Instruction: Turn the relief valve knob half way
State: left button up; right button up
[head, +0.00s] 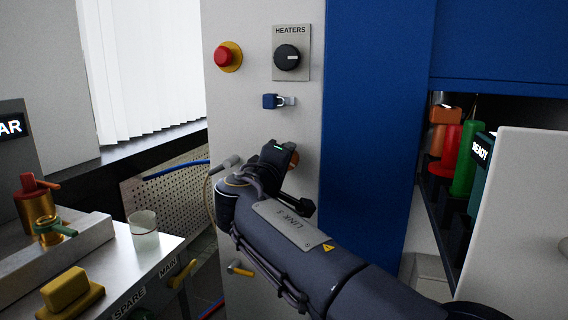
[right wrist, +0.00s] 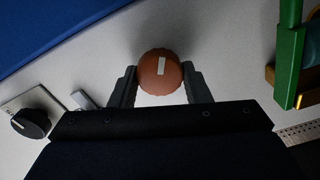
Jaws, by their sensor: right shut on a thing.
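The relief valve knob is a round orange-brown knob (right wrist: 160,72) with a white index mark, seen in the right wrist view. The mark runs nearly along the picture's vertical, slightly tilted. My right gripper (right wrist: 160,88) is shut on the knob, one finger on each side. In the head view my right gripper (head: 282,158) is at the pale cabinet front, below the padlock, and only a small orange edge of the knob (head: 295,160) shows beside it. The rest is hidden by the gripper. My left gripper is in neither view.
Above the gripper are a blue padlock (head: 270,101), the HEATERS knob (head: 288,57) and a red button (head: 224,56). A metal bench (head: 120,255) with a glass beaker (head: 144,232) stands left. A green bar (right wrist: 288,55) shows near the gripper in the wrist view.

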jog(key=o, duration=1)
jog(key=shift+s, duration=0.1)
jog(key=v, duration=0.7)
jog(key=shift+s+p, duration=0.3)
jog(key=shift+p, duration=0.05)
jog(key=shift+a+r, duration=0.1)
